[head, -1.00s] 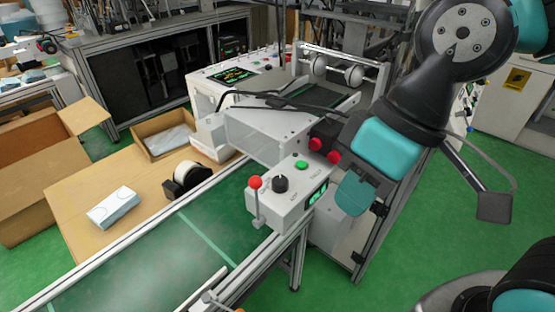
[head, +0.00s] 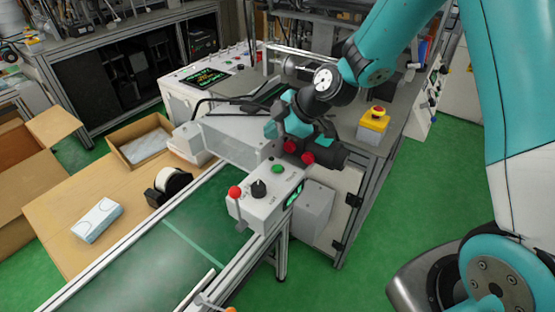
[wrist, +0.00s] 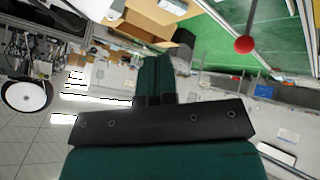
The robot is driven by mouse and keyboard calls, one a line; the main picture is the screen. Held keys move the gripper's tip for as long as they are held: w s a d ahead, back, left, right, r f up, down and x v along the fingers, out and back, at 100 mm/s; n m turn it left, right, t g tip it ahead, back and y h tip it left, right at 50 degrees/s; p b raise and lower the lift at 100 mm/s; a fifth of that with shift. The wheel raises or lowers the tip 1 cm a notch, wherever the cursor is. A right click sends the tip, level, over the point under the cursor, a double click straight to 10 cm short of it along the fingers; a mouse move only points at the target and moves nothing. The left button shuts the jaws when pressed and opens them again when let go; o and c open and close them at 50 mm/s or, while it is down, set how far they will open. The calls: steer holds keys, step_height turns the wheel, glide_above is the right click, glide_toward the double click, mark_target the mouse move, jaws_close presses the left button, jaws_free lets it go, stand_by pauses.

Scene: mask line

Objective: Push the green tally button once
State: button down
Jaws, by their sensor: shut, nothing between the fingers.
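The green tally button (head: 277,169) sits on top of a white control box (head: 256,211), behind a black knob (head: 258,188) and a lever with a red ball (head: 234,192). My gripper (head: 272,129) is teal and black, shut and empty. In the head view it shows above the green button, with a visible gap between them; its fingertips are small and partly hard to make out. The wrist view shows the shut fingers (wrist: 155,70) and the lever's red ball (wrist: 244,44). I cannot make out the green button there.
A green conveyor (head: 160,255) runs to the lower left. A yellow box with a red button (head: 375,118) stands at right. A cardboard box (head: 140,142) is at left.

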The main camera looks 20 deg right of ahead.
mark_target(278, 169)
steer(key=shift+n+t, duration=0.5)
steer(key=shift+n, duration=0.2)
steer(key=w+d+f, duration=0.2)
steer(key=shift+w+f, duration=0.3)
steer(key=shift+w, duration=0.1)
steer(key=shift+f, duration=0.15)
step_height(278, 169, down, 8)
steer(key=b, duration=0.5)
steer(key=shift+f+b, duration=0.3)
steer(key=shift+b, duration=0.1)
steer(key=shift+f, duration=0.1)
stand_by(0.8)
steer(key=shift+f+b, duration=0.25)
steer(key=shift+b, duration=0.4)
